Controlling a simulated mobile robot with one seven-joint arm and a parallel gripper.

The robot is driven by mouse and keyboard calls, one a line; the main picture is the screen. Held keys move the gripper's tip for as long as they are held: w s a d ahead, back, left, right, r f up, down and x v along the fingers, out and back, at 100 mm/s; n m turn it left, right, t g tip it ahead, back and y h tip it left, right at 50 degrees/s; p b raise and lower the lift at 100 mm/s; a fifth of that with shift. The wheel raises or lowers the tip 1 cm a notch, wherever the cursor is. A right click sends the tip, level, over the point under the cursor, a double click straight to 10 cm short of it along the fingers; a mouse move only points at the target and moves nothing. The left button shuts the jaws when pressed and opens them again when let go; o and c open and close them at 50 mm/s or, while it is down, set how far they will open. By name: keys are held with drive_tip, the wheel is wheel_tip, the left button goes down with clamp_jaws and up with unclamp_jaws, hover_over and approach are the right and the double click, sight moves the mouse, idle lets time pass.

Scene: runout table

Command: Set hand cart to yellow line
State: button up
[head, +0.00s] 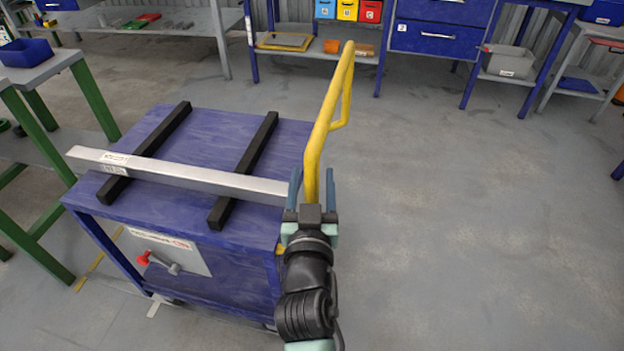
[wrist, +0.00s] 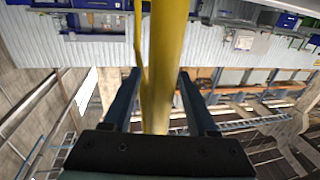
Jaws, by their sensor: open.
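The hand cart (head: 205,135) is a blue box-like cart at the left centre of the head view. Its yellow handle (head: 329,108) rises along its right side. My gripper (head: 311,185) is open, with one blue finger on each side of the handle. The wrist view shows the yellow handle (wrist: 166,50) between the open fingers, with a gap visible at the right finger. A short stretch of yellow line (head: 98,266) shows on the floor left of the cart. The cart seems to hide any further part of it.
A long metal bar (head: 190,174) lies across two black supports on the cart, its left end overhanging. A green-legged table (head: 50,68) stands close at the left. Workbenches and blue drawers (head: 440,38) line the back. The floor (head: 480,200) at right is clear.

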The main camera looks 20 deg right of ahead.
drive_tip(key=shift+c, duration=0.2)
clamp_jaws()
idle(1.1)
